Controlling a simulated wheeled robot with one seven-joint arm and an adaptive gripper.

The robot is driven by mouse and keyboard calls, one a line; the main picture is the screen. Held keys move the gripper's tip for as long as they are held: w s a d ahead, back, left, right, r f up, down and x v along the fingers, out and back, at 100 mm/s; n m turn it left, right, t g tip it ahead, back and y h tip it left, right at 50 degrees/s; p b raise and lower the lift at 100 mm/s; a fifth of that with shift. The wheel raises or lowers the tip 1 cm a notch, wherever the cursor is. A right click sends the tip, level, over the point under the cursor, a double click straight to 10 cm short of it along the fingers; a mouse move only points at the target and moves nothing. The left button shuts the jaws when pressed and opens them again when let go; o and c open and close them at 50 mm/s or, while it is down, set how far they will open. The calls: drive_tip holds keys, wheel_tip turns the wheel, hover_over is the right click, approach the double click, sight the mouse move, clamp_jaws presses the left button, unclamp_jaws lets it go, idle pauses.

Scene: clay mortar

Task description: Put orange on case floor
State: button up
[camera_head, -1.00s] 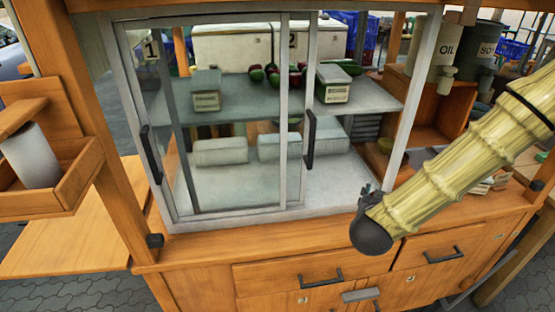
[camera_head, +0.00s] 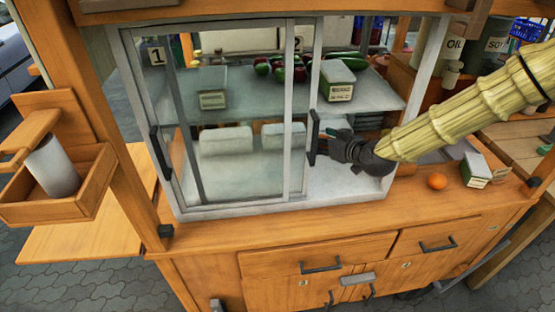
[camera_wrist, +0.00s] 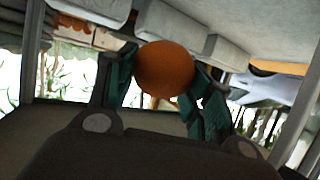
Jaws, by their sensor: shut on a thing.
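In the wrist view an orange (camera_wrist: 165,68) sits between the two teal fingers of my gripper (camera_wrist: 163,82), which is shut on it. In the head view my gripper (camera_head: 332,135) is at the open right part of the glass case (camera_head: 225,207), close to the dark door handle; the held orange is hidden there. The bare white case floor (camera_head: 338,188) lies below it. A second orange (camera_head: 437,181) rests on the wooden counter, right of the case.
The case shelf (camera_head: 235,102) above holds vegetables (camera_head: 282,69) and labelled boxes (camera_head: 337,82). Pale wrapped blocks (camera_head: 227,141) stand on the case floor behind the glass. The door handle (camera_head: 313,124) is close beside my gripper. A small box (camera_head: 475,170) is on the counter.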

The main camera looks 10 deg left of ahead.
drive_tip(key=shift+a+f, duration=0.1)
drive_tip(key=shift+f, duration=0.15)
drive_tip(key=shift+f+p, duration=1.35)
drive_tip(key=shift+f, duration=3.35)
drive_tip(key=shift+f, duration=0.2)
drive_tip(key=o, duration=1.2)
drive_tip(key=shift+c, duration=0.2)
drive_tip(key=shift+r, duration=0.1)
drive_tip(key=shift+r, duration=0.15)
drive_tip(key=shift+s+d, duration=0.15)
drive_tip(key=shift+d, duration=0.05)
drive_tip(key=b+v, duration=0.2)
drive_tip(key=v, duration=0.9)
drive_tip(key=shift+s+d+r+b, duration=0.1)
drive_tip(key=shift+s+d+b, duration=0.1)
drive_tip(key=shift+b, duration=0.2)
